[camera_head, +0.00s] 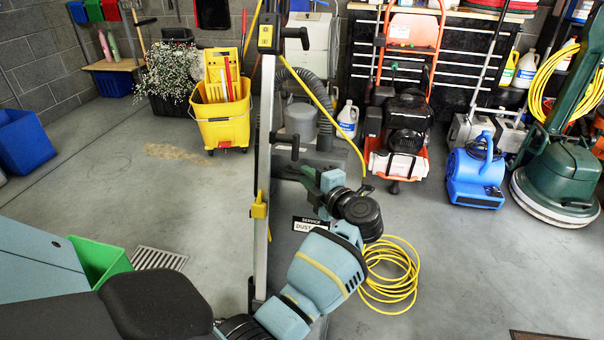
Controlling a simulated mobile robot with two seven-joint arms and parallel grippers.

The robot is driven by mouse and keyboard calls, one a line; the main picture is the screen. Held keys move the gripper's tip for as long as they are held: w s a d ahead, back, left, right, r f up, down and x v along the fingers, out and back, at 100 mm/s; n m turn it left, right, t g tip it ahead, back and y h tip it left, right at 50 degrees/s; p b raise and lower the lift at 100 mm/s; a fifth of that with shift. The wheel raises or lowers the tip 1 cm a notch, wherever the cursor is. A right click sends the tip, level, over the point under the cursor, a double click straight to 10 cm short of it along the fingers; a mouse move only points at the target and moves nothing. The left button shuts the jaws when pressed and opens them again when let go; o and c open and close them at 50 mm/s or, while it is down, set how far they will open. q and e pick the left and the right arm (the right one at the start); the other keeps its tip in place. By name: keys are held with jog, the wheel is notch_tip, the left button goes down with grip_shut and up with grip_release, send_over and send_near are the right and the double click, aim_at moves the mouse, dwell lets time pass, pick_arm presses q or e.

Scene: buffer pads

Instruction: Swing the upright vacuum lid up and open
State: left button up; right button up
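The upright vacuum (263,150) stands in the middle of the view, with a tall silver and black handle post. Yellow clips and black hooks sit on the post. A dark label (308,225) with white lettering, partly covered, shows on its grey lower body. My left arm, teal and black, comes in from the lower left and crosses in front of this body. My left gripper (312,184) is at the upper front of the body, just right of the post. Its fingertips are small and partly hidden, so I cannot tell their opening or any contact. The lid cannot be made out clearly. My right gripper is out of view.
A yellow cord (390,275) lies coiled on the floor to the right. A yellow mop bucket (222,115), an orange machine (405,130), a blue blower (474,178) and a green floor machine (555,175) stand behind. A green bin (100,260) is at left. Floor at lower right is mostly clear.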

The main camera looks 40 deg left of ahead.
aim_at(303, 174)
pick_arm(q)
jog(key=shift+x, duration=1.6)
grip_shut()
